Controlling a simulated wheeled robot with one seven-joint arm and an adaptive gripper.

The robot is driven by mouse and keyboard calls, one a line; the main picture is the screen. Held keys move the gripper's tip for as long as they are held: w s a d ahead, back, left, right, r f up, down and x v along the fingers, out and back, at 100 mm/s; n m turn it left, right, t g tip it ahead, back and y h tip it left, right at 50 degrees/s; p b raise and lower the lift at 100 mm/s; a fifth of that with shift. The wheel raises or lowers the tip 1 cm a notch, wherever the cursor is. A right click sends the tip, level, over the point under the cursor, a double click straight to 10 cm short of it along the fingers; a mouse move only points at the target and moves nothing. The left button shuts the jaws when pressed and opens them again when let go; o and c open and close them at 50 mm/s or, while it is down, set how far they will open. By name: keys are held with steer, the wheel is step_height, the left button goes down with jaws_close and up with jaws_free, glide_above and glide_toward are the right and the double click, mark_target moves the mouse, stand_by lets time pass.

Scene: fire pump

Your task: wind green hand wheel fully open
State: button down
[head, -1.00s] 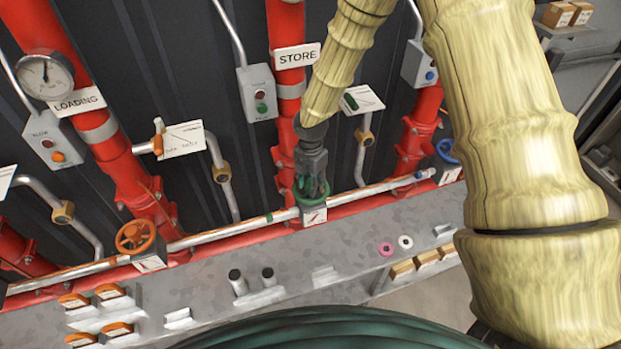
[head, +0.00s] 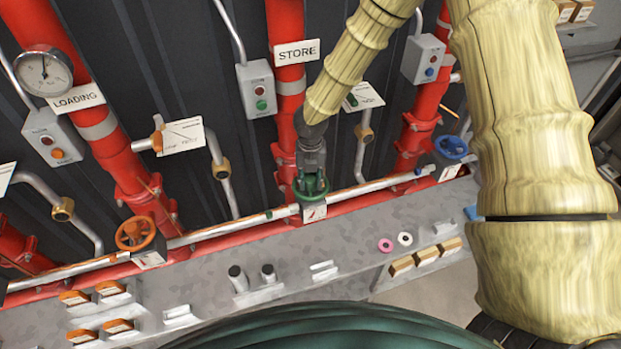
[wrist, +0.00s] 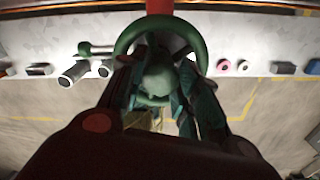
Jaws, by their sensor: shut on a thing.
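In the wrist view the wheel's rim (wrist: 124,42) arcs around my gripper (wrist: 160,85), whose fingers reach either side of the hub. My gripper is shut on the wheel. The fingers and my arm hide part of the rim and hub.
An orange hand wheel (head: 134,233) stands to the left and a blue hand wheel (head: 453,147) to the right. A horizontal silver pipe (head: 235,226) runs between them. A grey switch box (head: 257,90) is up left of my gripper. The grey ledge (head: 215,277) lies below.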

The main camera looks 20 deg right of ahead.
steer(key=shift+n, duration=1.3)
steer(key=n, duration=0.8)
steer(key=c, duration=1.1)
jaws_free()
steer(key=shift+c, duration=0.2)
